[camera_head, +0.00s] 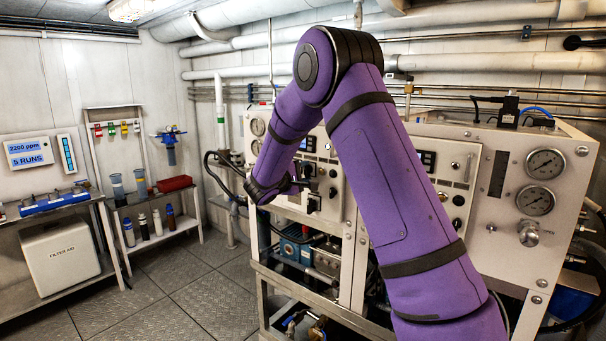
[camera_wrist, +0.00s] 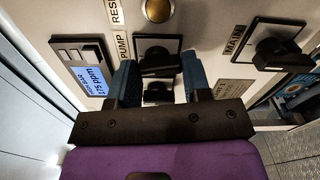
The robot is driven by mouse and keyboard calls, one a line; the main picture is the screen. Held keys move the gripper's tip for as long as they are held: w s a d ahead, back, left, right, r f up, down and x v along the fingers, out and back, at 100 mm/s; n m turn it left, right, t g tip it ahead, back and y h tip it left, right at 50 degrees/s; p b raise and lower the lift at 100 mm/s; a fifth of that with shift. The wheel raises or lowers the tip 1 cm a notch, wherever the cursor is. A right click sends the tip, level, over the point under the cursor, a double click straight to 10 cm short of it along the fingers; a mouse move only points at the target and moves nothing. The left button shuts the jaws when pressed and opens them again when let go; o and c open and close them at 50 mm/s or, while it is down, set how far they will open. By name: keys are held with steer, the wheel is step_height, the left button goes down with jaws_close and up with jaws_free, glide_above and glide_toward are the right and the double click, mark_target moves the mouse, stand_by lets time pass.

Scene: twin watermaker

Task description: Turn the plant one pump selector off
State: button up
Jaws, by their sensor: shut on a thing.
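The pump selector (camera_wrist: 158,60) is a black knob on a dark square plate, beside a label reading PUMP, in the wrist view. My gripper (camera_wrist: 160,72) has one blue-padded finger on each side of this knob and is shut on it. The fingers and the palm bar hide part of the knob, so its exact angle is hard to read. In the head view my gripper (camera_head: 301,184) is at the front of the left-hand white control panel (camera_head: 331,190). My purple arm hides part of that panel.
A second black selector labelled MAIN (camera_wrist: 277,52) is to the right in the wrist view. A brass RESET button (camera_wrist: 158,9) and a small lit ppm display (camera_wrist: 90,80) are close by. A panel with two gauges (camera_head: 545,164) stands at the right.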

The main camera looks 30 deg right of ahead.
steer(key=n, duration=0.4)
steer(key=shift+n, duration=0.3)
steer(key=shift+s+n, duration=0.1)
steer(key=shift+n, duration=2.4)
steer(key=o, duration=0.9)
steer(key=v, duration=1)
steer(key=shift+s+a+r, duration=0.1)
steer(key=shift+s+a, duration=0.05)
steer(key=shift+a, duration=0.2)
